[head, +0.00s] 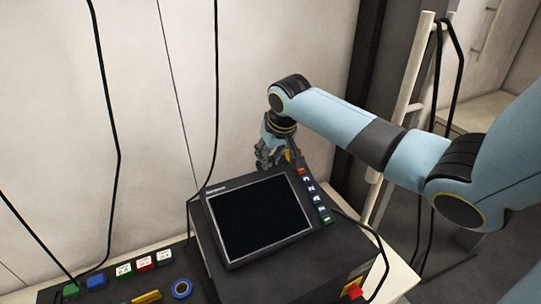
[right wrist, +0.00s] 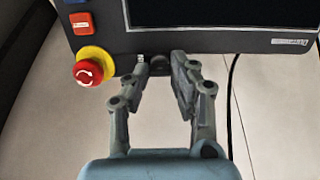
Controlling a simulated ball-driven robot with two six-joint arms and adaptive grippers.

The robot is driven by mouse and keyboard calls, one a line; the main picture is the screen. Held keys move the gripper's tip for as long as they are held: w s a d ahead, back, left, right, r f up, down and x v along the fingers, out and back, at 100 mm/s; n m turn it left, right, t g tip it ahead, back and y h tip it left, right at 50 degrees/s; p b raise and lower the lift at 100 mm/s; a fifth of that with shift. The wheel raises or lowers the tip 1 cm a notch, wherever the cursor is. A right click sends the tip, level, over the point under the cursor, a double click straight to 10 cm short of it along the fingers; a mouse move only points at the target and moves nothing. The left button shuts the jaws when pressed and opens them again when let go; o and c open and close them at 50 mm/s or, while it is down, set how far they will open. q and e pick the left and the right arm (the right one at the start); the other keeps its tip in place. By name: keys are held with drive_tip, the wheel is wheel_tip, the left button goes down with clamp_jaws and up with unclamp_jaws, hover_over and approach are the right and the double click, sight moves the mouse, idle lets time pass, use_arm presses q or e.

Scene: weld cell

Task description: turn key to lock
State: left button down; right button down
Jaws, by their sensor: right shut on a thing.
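My right gripper (head: 268,158) reaches down behind the far edge of the control panel (head: 214,213) in the head view. In the right wrist view its two fingers (right wrist: 160,66) straddle a small dark piece, seemingly the key (right wrist: 159,69), at the panel's edge. The gripper is shut on it. The key's turned angle cannot be made out, and the panel hides it in the head view. My left gripper is not in view.
A red emergency stop on a yellow ring (right wrist: 89,71) sits close beside the fingers. The dark screen (head: 262,217) fills the panel's face, with a row of buttons (head: 312,190) beside it. A black cable (right wrist: 230,105) hangs nearby. Wall panels stand behind.

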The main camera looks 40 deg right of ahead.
drive_tip(key=shift+a+r+n+p, duration=0.1)
drive_tip(key=shift+r+n+p, duration=0.05)
drive_tip(key=shift+n+p, duration=0.75)
drive_tip(key=shift+r+n+p, duration=0.1)
drive_tip(key=shift+n+p, duration=0.7)
drive_tip(key=shift+p, duration=0.2)
drive_tip(key=n+p, duration=0.3)
drive_tip(key=n, duration=0.1)
drive_tip(key=shift+f+h, duration=0.1)
drive_tip(key=shift+h, duration=0.2)
drive_tip(key=n+p, duration=0.3)
drive_tip(key=n, duration=0.2)
drive_tip(key=shift+a+f+n, duration=0.1)
drive_tip(key=shift+a+n, duration=0.05)
drive_tip(key=shift+n, duration=0.15)
drive_tip(key=shift+s+f+n+t+p, duration=0.1)
drive_tip(key=shift+n+t+p, duration=0.2)
drive_tip(key=shift+n+p, duration=1.35)
drive_tip(key=shift+n+b, duration=0.65)
drive_tip(key=shift+n, duration=0.1)
drive_tip(key=c, duration=1.1)
unclamp_jaws()
